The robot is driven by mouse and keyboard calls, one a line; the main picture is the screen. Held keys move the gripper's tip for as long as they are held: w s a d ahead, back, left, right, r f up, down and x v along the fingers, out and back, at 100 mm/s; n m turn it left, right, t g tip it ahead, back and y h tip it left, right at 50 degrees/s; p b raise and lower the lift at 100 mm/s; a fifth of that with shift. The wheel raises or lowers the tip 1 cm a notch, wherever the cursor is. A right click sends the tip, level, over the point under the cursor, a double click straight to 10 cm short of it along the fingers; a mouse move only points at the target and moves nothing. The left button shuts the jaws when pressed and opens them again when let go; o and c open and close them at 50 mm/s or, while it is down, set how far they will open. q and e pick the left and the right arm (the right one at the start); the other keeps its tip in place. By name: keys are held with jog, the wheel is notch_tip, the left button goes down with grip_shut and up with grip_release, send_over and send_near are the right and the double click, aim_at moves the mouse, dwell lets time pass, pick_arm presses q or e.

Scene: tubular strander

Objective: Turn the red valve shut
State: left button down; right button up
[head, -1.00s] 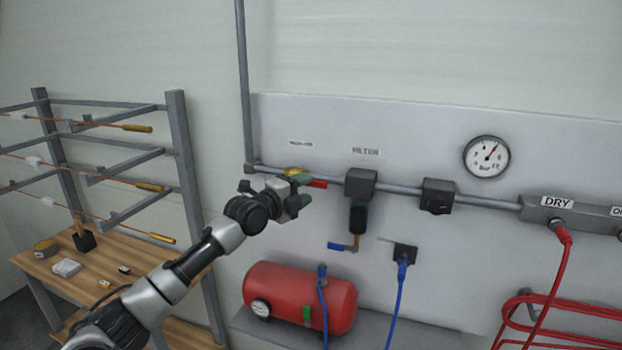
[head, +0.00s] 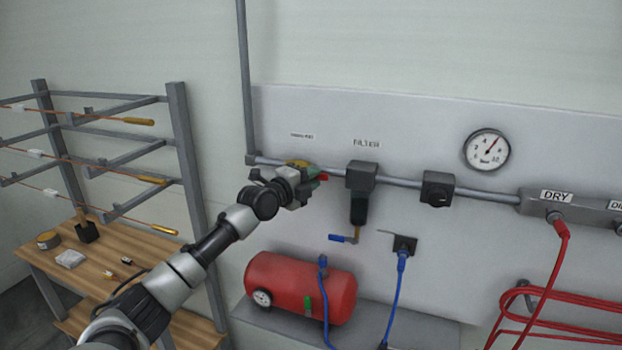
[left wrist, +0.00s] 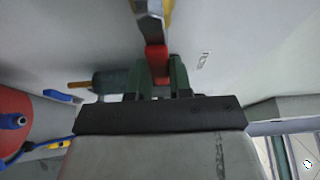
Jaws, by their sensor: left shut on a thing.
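The red valve handle (head: 323,177) sits on the pipe at the left end of the grey wall panel, by a brass valve body (head: 297,163). My left gripper (head: 312,184) is at the handle and hides most of it in the head view; only a red tip shows to its right. In the left wrist view the red handle (left wrist: 157,58) lies between the green fingers of my left gripper (left wrist: 156,82), which are shut on it. The yellow brass part shows beyond it. My right gripper is not in view.
The filter (head: 361,178) with its blue drain lever (head: 342,238) hangs right of the handle. A red air tank (head: 300,288) stands below. A pressure gauge (head: 487,149) and red hoses (head: 556,270) are at the right. A wooden bench (head: 110,265) with a rack is at the left.

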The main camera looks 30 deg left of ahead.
pick_arm(q)
jog(key=a+r+n+t+y+b, duration=0.2)
jog(key=n+y, duration=0.2)
jog(key=n, duration=0.7)
jog(key=s+a+r+n+t+y+b, duration=0.1)
jog(key=a+r+n+t+y+b, duration=0.1)
jog(key=n, duration=0.9)
jog(key=shift+s+a+r+n+y+b, duration=0.15)
jog(key=shift+a+r+n+y+b, duration=0.2)
jog(key=shift+a+r+y, duration=0.6)
jog(key=shift+d+f, duration=0.15)
jog(key=shift+f, duration=0.05)
jog(key=c, duration=1)
grip_release()
